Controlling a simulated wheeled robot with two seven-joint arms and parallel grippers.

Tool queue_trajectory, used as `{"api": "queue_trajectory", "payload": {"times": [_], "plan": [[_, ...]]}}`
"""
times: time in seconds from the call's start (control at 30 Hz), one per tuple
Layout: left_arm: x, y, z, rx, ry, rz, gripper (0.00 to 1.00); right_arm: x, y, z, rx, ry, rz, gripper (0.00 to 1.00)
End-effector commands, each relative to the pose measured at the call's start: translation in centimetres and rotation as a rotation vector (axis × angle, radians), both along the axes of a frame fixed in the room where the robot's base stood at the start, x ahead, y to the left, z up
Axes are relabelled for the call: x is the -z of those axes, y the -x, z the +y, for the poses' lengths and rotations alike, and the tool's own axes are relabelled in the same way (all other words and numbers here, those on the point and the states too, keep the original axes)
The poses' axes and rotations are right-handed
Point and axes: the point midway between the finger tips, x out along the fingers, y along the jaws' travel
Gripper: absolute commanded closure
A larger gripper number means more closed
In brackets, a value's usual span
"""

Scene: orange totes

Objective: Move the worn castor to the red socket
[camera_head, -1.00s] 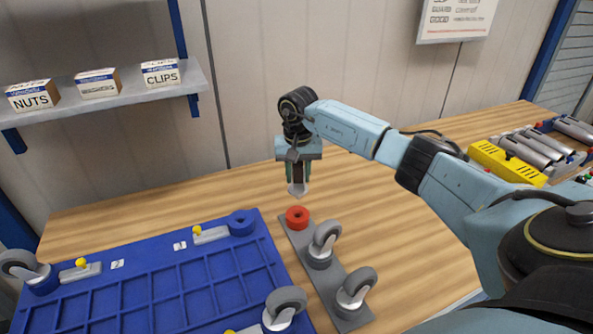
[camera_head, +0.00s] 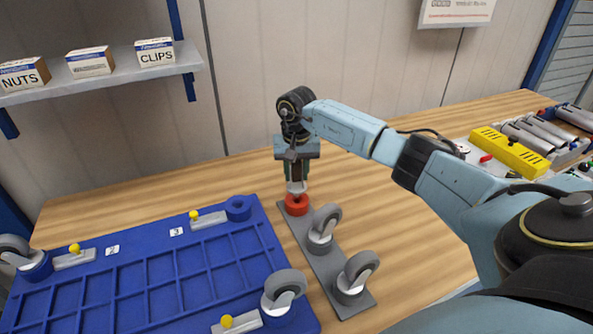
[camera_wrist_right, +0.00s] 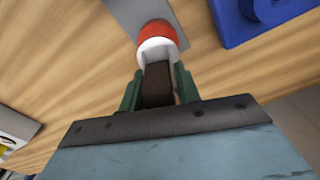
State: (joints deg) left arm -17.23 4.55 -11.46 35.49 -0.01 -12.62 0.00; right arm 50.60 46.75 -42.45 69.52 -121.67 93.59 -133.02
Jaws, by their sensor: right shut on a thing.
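My right gripper (camera_head: 296,180) is shut on the worn castor, with its fingers pointing down at the red socket (camera_head: 297,206). The castor's pale lower part (camera_head: 296,187) shows between the fingertips and meets the socket's top in the head view. In the right wrist view the castor's brown wheel (camera_wrist_right: 157,85) sits between the green fingers, with its white part (camera_wrist_right: 157,48) against the red socket (camera_wrist_right: 157,32). I cannot tell how deep it is seated. The socket is at the far end of a grey strip (camera_head: 330,272). My left gripper is not in view.
Two grey castors stand on the strip, a nearer one (camera_head: 357,272) and a middle one (camera_head: 325,222). A blue tray (camera_head: 150,250) with an empty blue ring socket (camera_head: 238,206) and more castors lies left. A yellow block (camera_head: 510,150) and metal cylinders are at the right.

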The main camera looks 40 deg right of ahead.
Motion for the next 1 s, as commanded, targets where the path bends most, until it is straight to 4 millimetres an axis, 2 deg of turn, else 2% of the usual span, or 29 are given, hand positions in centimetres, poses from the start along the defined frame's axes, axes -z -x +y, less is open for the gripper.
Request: {"api": "queue_trajectory", "payload": {"times": [0.37,1.0], "plan": [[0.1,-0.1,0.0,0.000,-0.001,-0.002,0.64,0.0,0.0,0.0,0.000,0.000,-0.002,1.00],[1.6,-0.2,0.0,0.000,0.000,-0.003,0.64,1.8,0.0,0.0,0.000,0.000,-0.001,1.00]]}}
